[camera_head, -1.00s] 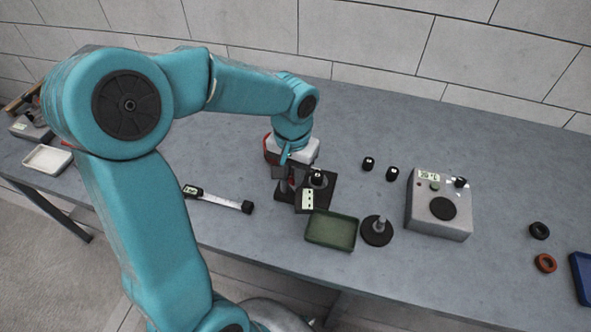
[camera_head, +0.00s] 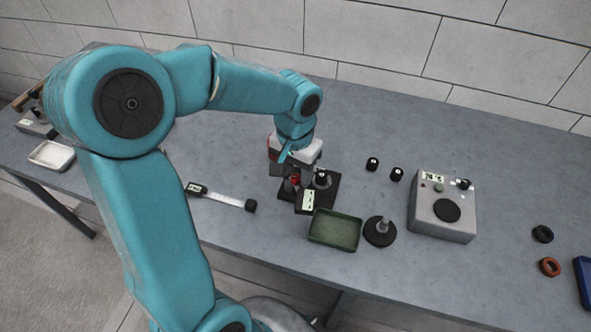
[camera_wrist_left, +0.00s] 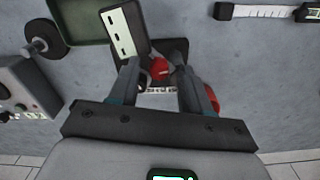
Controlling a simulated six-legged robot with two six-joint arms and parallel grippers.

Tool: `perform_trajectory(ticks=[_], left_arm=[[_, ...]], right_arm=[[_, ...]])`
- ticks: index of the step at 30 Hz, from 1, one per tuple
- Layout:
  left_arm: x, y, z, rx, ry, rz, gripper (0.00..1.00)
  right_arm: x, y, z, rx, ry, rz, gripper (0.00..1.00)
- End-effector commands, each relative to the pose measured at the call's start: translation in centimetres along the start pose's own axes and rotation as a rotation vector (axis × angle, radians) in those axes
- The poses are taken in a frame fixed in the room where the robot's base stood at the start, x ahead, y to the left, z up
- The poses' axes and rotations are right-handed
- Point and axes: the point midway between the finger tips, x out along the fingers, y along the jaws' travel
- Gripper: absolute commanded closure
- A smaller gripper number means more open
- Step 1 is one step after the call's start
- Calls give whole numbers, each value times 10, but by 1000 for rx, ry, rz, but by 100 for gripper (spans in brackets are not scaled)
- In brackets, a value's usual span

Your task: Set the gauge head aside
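My left gripper (camera_head: 290,180) points down at a black fixture (camera_head: 328,191) near the table's middle. In the left wrist view its two fingers (camera_wrist_left: 157,70) stand apart, with a small red round part (camera_wrist_left: 160,68) in the gap between them. I cannot tell whether they touch it. A dark block with a pale slotted face (camera_head: 308,200) sits at the fixture's front; it also shows in the left wrist view (camera_wrist_left: 121,35). Which part is the gauge head is not clear; the fingers partly hide the fixture. My right gripper is not in view.
A green tray (camera_head: 334,230) lies just in front of the fixture, with a round black stand (camera_head: 380,231) beside it. A grey instrument box (camera_head: 443,205) is to the right, two black caps (camera_head: 372,164) behind. A caliper-like tool (camera_head: 222,197) lies left. The table behind is clear.

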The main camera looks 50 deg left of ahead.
Motion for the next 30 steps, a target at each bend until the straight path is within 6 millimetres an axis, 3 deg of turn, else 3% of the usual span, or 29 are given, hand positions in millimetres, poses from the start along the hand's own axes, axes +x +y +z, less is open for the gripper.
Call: perform_trajectory(ticks=[5, 8, 21, 25, 30], left_arm=[[-2, 0, 0, 0, -3, 0, 52], [-13, 0, 0, -1, 0, 0, 52], [-124, 0, 0, 0, 3, 2, 52], [-147, 0, 0, 0, 3, 2, 52], [-161, 0, 0, 1, 0, 1, 52]], right_arm=[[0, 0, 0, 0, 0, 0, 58], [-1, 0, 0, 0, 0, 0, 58], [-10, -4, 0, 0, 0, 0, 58], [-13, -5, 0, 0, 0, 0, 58], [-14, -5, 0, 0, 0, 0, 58]])
